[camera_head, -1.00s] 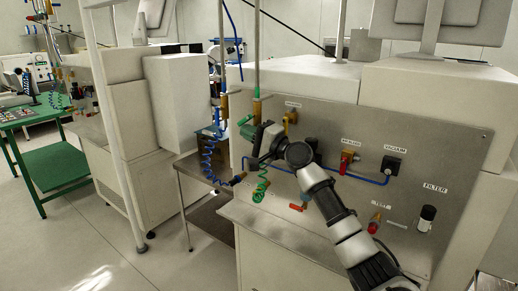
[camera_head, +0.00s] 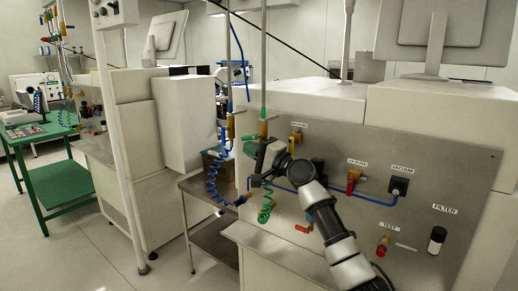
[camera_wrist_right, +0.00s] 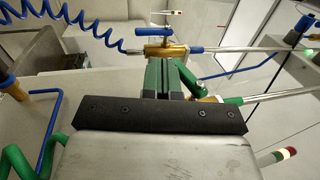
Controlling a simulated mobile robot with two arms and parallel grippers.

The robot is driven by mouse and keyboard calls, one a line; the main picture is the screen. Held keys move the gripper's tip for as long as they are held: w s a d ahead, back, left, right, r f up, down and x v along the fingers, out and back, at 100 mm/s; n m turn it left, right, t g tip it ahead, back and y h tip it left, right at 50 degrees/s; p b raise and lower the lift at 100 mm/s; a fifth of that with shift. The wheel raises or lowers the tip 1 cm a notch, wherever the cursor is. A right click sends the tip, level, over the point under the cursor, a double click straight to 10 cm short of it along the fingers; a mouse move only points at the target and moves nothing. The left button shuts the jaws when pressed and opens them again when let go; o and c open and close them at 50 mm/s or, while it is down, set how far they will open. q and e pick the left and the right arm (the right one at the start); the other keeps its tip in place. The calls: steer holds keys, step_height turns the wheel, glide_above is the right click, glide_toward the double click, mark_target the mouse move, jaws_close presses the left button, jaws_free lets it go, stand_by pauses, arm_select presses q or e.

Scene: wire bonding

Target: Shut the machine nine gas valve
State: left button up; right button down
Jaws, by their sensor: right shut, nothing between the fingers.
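My right gripper (camera_head: 258,158) is in front of the left part of the steel panel, by the green coiled hose. In the right wrist view its green fingers (camera_wrist_right: 166,78) are together with nothing between them. Just beyond the fingertips is a brass valve (camera_wrist_right: 160,50) with a blue lever (camera_wrist_right: 153,32), joined to a blue coiled hose (camera_wrist_right: 75,22) and a pale pipe. The lever lies roughly along the valve body. I cannot tell whether fingertips and valve touch. Which valve is machine nine's gas valve is not readable. My left gripper is not in view.
The steel panel (camera_head: 455,190) carries a red-handled valve (camera_head: 352,182), a vacuum fitting (camera_head: 398,186), a test valve (camera_head: 383,246) and a black filter (camera_head: 437,240). A green coiled hose (camera_head: 266,205) hangs close to my gripper. Open floor (camera_head: 95,245) lies at the left.

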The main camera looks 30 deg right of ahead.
steer(key=b+v, duration=0.1)
steer(key=v, duration=0.9)
steer(key=shift+d, duration=0.1)
